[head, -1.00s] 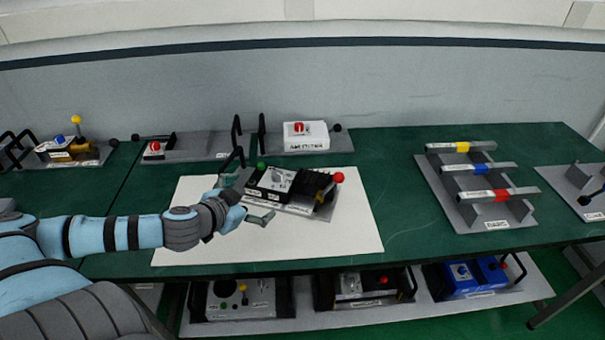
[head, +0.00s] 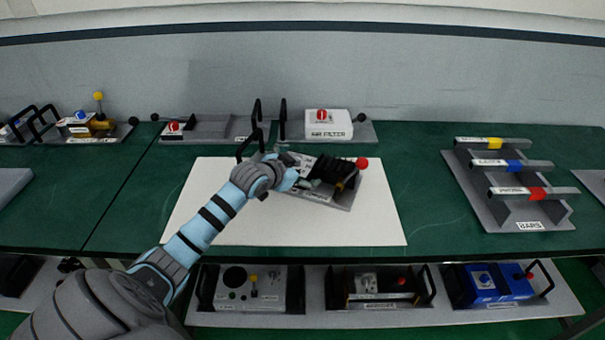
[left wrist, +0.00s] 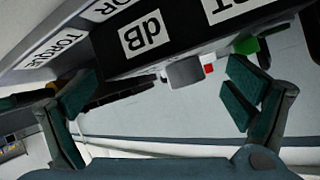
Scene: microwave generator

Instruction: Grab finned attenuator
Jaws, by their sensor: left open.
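A grey-based device (head: 335,200) sits tilted on the white mat (head: 330,230) in the head view. Its black ribbed part with a red ball (head: 361,163), which looks like the finned attenuator (head: 332,170), is at its right end. My left gripper (head: 292,176) is at the device's left part and covers some of it. In the left wrist view, the open fingers (left wrist: 160,82) stand apart, with a small grey knob (left wrist: 185,72) between them and beyond. Behind the knob is a black block labelled "dB" (left wrist: 145,35). Contact cannot be told. My right gripper is not in view.
A bars rack (head: 515,195) stands to the right and an air filter unit (head: 328,125) behind. Black upright handles (head: 257,115) rise behind the device. The lower shelf holds several units (head: 250,290). The mat's front part is clear.

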